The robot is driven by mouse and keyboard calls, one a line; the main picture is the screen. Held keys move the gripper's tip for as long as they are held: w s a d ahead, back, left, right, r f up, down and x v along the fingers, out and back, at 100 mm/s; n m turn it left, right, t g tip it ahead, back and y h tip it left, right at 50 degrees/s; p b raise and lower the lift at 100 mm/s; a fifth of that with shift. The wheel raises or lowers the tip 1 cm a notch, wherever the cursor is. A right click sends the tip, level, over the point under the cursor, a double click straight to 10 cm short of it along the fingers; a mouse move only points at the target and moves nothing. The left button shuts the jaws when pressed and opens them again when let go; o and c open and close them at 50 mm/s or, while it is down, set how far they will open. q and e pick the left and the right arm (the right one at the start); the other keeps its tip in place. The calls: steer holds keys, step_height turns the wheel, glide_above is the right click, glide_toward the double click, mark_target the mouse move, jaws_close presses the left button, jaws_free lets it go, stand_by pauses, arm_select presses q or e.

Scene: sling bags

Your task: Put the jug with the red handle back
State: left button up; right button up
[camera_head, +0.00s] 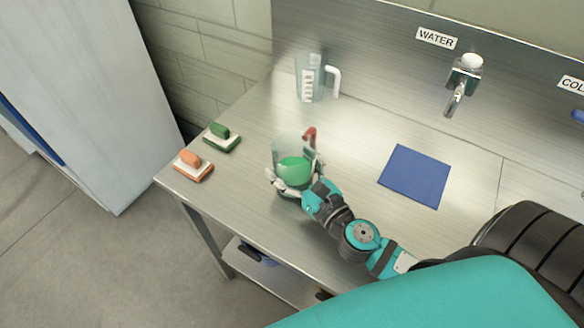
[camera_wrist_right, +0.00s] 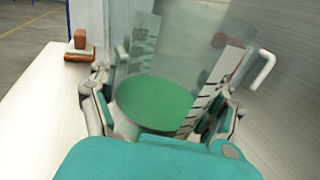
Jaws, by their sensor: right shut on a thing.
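The jug with the red handle (camera_head: 284,150) is clear and holds green liquid. It stands upright at the table's left part, at or just above the surface; I cannot tell which. Its red handle (camera_head: 310,137) points to the back right. My right gripper (camera_head: 291,186) is shut around the jug's lower body. In the right wrist view the green liquid (camera_wrist_right: 152,103) shows between the two fingers, with a marked scale strip beside it. A second clear jug with a white handle (camera_head: 311,78) stands behind, near the back wall. My left gripper is not in view.
A blue mat (camera_head: 414,176) lies flat to the right, below the WATER tap (camera_head: 462,82). The metal table (camera_head: 247,190) is bare around the jug.

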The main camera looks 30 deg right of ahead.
steer(key=shift+f, duration=0.25)
steer(key=shift+f, duration=0.15)
steer(key=o, duration=1.5)
steer(key=shift+s+r, duration=0.1)
steer(key=shift+r, duration=0.1)
steer(key=s+b, duration=0.2)
steer(key=s, duration=0.1)
steer(key=s+b, duration=0.1)
steer(key=s, duration=0.2)
steer(key=s+d+b, duration=0.1)
steer(key=s+b, duration=0.1)
steer(key=s, duration=0.2)
steer(key=shift+s+d+f+b, duration=0.1)
steer(key=shift+f+b, duration=0.1)
steer(key=shift+b, duration=0.15)
steer(key=shift+s+r, duration=0.15)
steer(key=shift+s, duration=0.65)
